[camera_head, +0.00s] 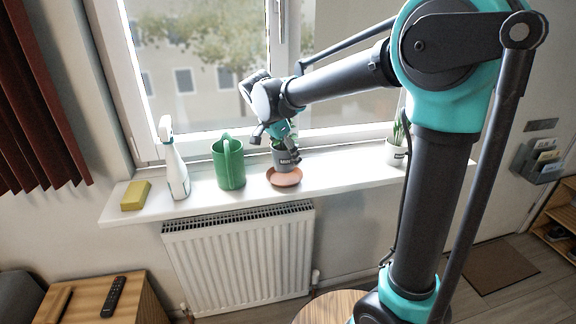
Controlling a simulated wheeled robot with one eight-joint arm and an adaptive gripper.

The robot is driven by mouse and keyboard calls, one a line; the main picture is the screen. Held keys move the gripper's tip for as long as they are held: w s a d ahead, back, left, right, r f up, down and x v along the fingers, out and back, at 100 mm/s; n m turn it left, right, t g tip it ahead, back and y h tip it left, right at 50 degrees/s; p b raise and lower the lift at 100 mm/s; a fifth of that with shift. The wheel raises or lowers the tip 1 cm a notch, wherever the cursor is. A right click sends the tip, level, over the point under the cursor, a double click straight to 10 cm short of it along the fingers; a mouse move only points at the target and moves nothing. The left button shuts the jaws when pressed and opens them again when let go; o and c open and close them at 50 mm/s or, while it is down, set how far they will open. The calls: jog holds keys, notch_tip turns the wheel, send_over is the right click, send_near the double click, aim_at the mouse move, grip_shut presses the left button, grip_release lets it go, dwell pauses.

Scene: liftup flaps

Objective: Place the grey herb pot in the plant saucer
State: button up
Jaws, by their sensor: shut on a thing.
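The grey herb pot (281,159) is on the white windowsill side of the room, in my gripper (278,147). My gripper is shut on it from above, with fingers at its sides, and hides its top. The terracotta plant saucer (285,177) lies on the windowsill directly below the pot in this view. The pot's lower edge overlaps the saucer's far part in the picture. I cannot tell whether the pot touches the saucer or hangs just above it.
On the windowsill (329,169) stand a green watering can (229,165), a white spray bottle (174,168) and a yellow sponge (135,196) to the left. A white pot with a plant (396,152) stands to the right, partly behind my arm. The window is behind.

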aim_at(288, 165)
jog(key=shift+f, duration=1.85)
jog(key=shift+f, duration=0.1)
jog(key=o, duration=1.6)
jog(key=v, duration=1.2)
